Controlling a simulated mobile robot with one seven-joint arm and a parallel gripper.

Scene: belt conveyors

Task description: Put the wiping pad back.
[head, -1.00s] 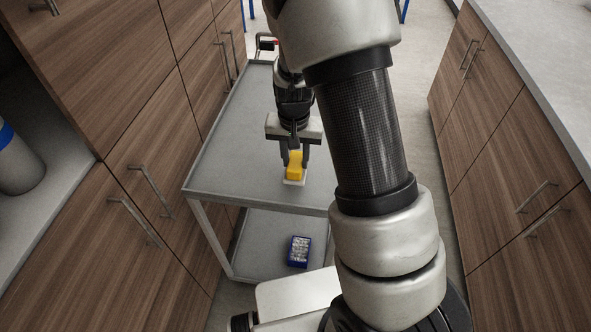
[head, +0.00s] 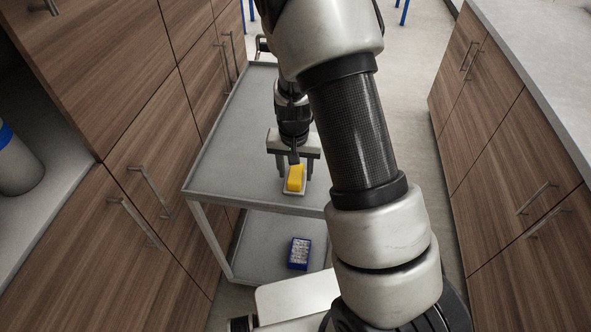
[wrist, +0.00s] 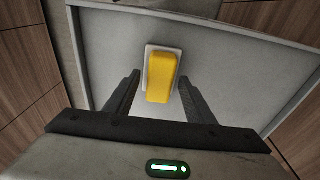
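The wiping pad (head: 295,178) is a yellow block on a thin white piece (head: 292,192), on the top shelf of a grey cart (head: 235,150). I cannot tell whether the white piece is part of the pad or a separate rest. My gripper (head: 296,174) is open and points down at the pad. The wrist view shows the pad (wrist: 161,76) between the two spread fingers of the gripper (wrist: 158,84), with a gap on each side. The pad lies flat and is not held.
A blue box with pale contents (head: 299,253) is on the cart's lower shelf. Wooden cabinets stand close on the left (head: 150,130) and right (head: 500,130). A grey canister (head: 15,165) is in an open niche at the left. The cart top around the pad is clear.

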